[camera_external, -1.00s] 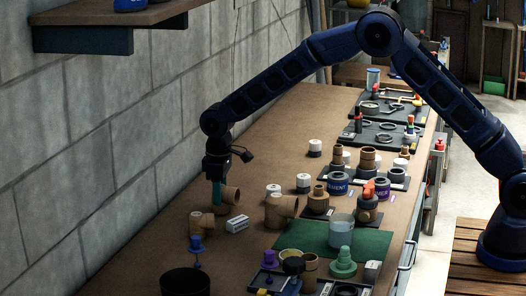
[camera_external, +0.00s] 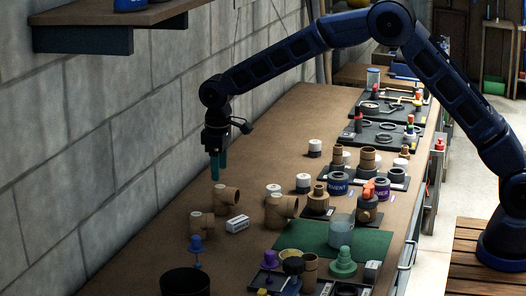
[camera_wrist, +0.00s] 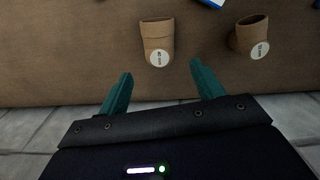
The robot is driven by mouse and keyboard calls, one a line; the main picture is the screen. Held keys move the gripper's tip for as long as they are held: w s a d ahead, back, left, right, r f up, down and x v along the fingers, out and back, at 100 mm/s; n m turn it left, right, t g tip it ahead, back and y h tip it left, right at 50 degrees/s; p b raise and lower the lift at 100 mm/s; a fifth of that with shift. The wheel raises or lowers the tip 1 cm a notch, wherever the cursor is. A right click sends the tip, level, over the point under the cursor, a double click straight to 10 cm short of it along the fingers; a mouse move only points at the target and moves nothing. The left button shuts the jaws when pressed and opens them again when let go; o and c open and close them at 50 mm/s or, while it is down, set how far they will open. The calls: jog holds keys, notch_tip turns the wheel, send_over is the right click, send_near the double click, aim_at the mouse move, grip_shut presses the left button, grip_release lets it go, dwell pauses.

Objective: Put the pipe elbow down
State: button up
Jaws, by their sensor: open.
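My gripper (camera_external: 218,166) hangs above the workbench near the block wall, its teal fingers apart and empty. A brown pipe elbow (camera_external: 226,198) rests on the bench just below and slightly right of the fingers. In the wrist view, my gripper (camera_wrist: 157,82) is open, and one brown elbow with a round white label (camera_wrist: 156,38) stands beyond the fingertips, apart from them. A second labelled brown fitting (camera_wrist: 252,36) stands to its right. In the external view, another brown elbow (camera_external: 202,226) sits nearer the camera, and a larger brown fitting (camera_external: 280,210) stands to the right.
A small white box (camera_external: 237,223) lies near the elbows. A dark round container (camera_external: 185,282) and a blue-topped item (camera_external: 197,246) stand in front. A green mat (camera_external: 300,240) with a clear cup (camera_external: 341,230) lies right. The bench along the wall behind my gripper is clear.

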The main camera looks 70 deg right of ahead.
jog(key=s+r+t, duration=0.1)
jog(key=s+r, duration=0.6)
jog(key=r, duration=0.2)
jog(key=s+r, duration=0.7)
jog(key=r, duration=0.3)
jog(key=s+r+t, duration=0.1)
jog(key=s+r, duration=0.3)
jog(key=s, duration=0.4)
jog(key=s+r, duration=0.3)
jog(key=s, duration=0.5)
jog(key=s+d+f+m+t, duration=0.1)
jog(key=s+f, duration=0.3)
jog(key=s, duration=2.5)
jog(key=shift+s+m+t, duration=0.25)
jog(key=shift+m+t, duration=0.15)
jog(key=shift+t, duration=0.4)
jog(key=shift+o, duration=0.4)
jog(key=shift+o, duration=0.9)
